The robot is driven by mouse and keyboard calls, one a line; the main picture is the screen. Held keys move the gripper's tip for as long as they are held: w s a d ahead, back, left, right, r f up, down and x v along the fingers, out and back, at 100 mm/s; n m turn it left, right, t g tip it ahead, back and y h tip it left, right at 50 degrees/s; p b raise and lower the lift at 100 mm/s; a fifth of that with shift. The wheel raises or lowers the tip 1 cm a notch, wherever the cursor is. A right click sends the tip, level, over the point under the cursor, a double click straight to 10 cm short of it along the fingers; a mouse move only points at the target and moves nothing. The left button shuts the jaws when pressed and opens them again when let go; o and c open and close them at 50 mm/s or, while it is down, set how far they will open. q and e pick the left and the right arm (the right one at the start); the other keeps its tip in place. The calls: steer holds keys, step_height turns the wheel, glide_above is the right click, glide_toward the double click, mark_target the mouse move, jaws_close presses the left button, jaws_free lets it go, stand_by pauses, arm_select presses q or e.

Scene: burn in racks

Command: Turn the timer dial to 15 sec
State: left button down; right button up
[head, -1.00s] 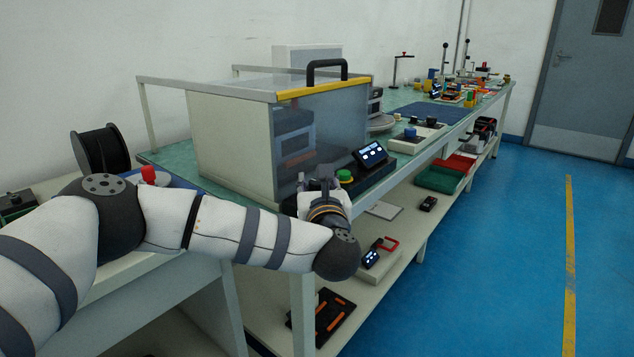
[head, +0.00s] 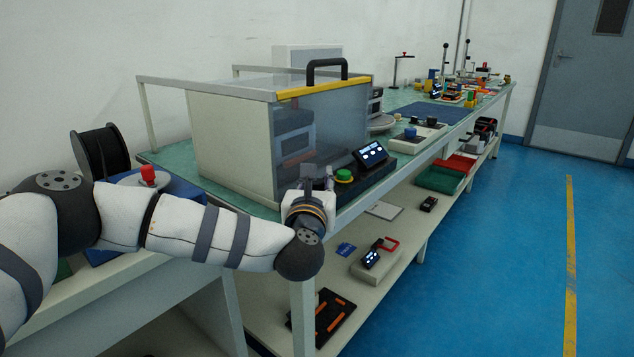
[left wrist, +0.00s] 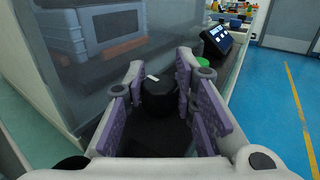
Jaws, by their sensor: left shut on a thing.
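The timer dial (left wrist: 158,98) is a black knob with a white pointer mark on its top, seen in the left wrist view. The mark points up and slightly left in that view. My left gripper (head: 316,182) is at the near end of the black control panel (head: 375,178), in front of the clear-fronted box. Its purple-padded fingers (left wrist: 161,100) stand on either side of the dial and are shut on it. The gripper hides the dial in the head view. No scale markings around the dial are readable. My right gripper is not in view.
A green button (head: 344,175) and a lit display (head: 370,155) stand just beyond the dial. The enclosure (head: 235,150) with its black handle (head: 327,68) rises close to the gripper's left. A lower shelf holds a device (head: 375,258). Blue floor is clear at right.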

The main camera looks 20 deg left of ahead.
arm_select(q)
steer(key=h, duration=0.1)
steer(key=m+h+b, duration=0.1)
steer(key=shift+a+f+m+h, duration=0.15)
steer(key=shift+f+m+h, duration=0.15)
steer(key=m+h+b, duration=0.1)
steer(key=h+b, duration=0.1)
steer(key=m+h+b, duration=0.2)
steer(key=h, duration=0.1)
steer(key=shift+f+m+h+b, duration=0.1)
steer(key=shift+m+h+b, duration=0.2)
steer(key=shift+b, duration=0.05)
steer(key=shift+m+g+h+b, duration=0.4)
steer(key=shift+m+h+b, duration=0.3)
steer(key=shift+h+b, duration=0.4)
steer(key=shift+r, duration=0.25)
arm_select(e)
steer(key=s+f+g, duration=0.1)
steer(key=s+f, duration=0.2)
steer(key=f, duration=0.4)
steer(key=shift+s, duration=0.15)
arm_select(q)
steer(key=c, duration=1.6)
jaws_free()
steer(key=shift+r, duration=0.1)
steer(key=shift+s, duration=0.15)
